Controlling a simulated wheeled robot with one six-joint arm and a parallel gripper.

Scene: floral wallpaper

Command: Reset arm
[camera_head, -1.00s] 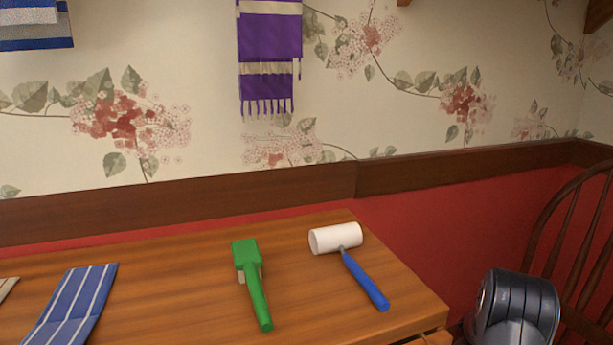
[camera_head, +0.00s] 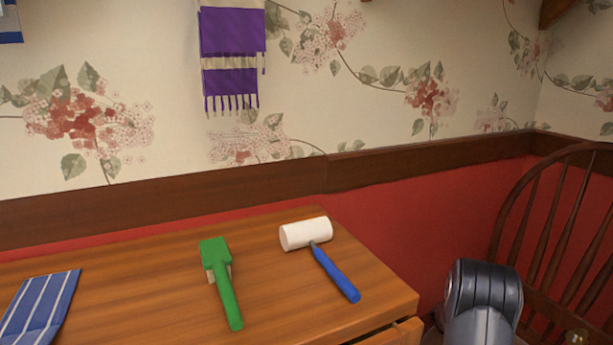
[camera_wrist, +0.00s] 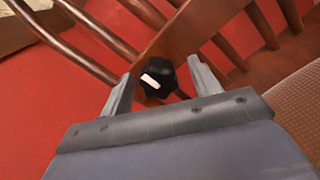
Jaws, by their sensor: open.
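My gripper (camera_wrist: 163,85) shows in the wrist view with its two fingers apart. A small black knob-like thing with a white mark (camera_wrist: 158,76) shows between and beyond the fingertips; I cannot tell how far off it is. The fingers do not visibly touch it. In the head view the gripper itself is out of sight. A dark rounded link of my arm shows at the lower right there, beside the table.
A wooden table (camera_head: 130,275) holds a green tool (camera_head: 222,285), a white-headed mallet with a blue handle (camera_head: 306,234) and a blue striped cloth (camera_head: 40,308). A wooden chair (camera_head: 548,215) stands at right. A purple scarf (camera_head: 232,32) hangs on the wall.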

